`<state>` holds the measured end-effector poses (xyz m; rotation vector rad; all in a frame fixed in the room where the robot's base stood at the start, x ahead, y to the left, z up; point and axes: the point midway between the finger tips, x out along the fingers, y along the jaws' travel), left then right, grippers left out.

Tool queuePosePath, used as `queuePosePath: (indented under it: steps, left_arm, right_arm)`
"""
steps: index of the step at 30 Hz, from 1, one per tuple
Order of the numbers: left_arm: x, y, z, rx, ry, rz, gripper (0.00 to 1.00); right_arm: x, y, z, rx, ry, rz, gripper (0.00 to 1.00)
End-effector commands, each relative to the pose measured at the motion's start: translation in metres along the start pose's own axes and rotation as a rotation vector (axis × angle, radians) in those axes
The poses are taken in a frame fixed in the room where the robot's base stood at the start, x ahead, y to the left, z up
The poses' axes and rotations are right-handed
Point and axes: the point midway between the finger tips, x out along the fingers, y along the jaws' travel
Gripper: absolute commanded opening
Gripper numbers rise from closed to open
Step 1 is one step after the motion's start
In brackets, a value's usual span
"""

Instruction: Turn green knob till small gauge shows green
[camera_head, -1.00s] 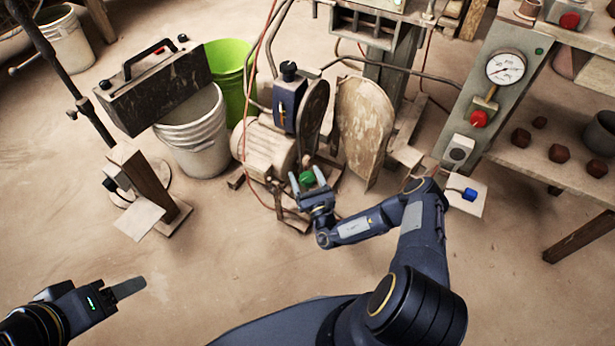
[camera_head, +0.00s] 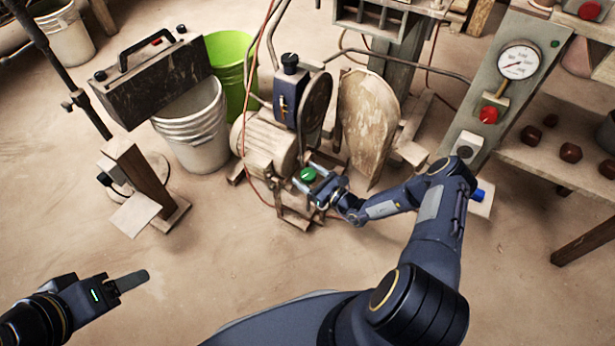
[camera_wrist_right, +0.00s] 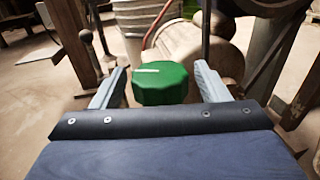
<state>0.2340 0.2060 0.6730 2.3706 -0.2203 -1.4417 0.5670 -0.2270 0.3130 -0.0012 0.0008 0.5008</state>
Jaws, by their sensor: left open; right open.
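The green knob (camera_head: 308,174) sits low on the pump unit, in front of the motor. In the right wrist view the green knob (camera_wrist_right: 161,83) stands between the two fingers, with a pale mark line on its top. My right gripper (camera_head: 309,176) is open around the knob, with a gap visible on each side. The small gauge (camera_head: 283,103) is on the dark blue housing above the motor; its face is too small to read surely. My left gripper (camera_head: 132,281) is at the lower left over bare floor, away from everything.
A large round gauge (camera_head: 519,62) and a red knob (camera_head: 489,114) are on the grey panel at right. A white bucket (camera_head: 195,130), a green bucket (camera_head: 230,70) and a wooden post (camera_head: 145,180) stand left of the motor (camera_head: 265,148). The floor in front is clear.

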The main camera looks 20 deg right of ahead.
Motion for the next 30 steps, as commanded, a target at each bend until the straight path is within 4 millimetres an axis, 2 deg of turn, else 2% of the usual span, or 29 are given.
queuePosePath:
  steps: [9,20,30]
  left_arm:
    - [0.001,0.0,0.0,0.0,0.0,0.0,0.61]
    - [0.001,0.0,0.0,0.0,0.0,0.0,0.61]
    - [-0.011,0.005,-0.006,0.0,0.0,0.0,0.61]
  right_arm:
    - [0.004,0.0,0.001,0.001,-0.001,-0.001,0.68]
    - [0.004,0.0,0.001,0.001,-0.001,-0.001,0.23]
    - [0.004,0.001,0.004,0.005,-0.001,-0.064,0.24]
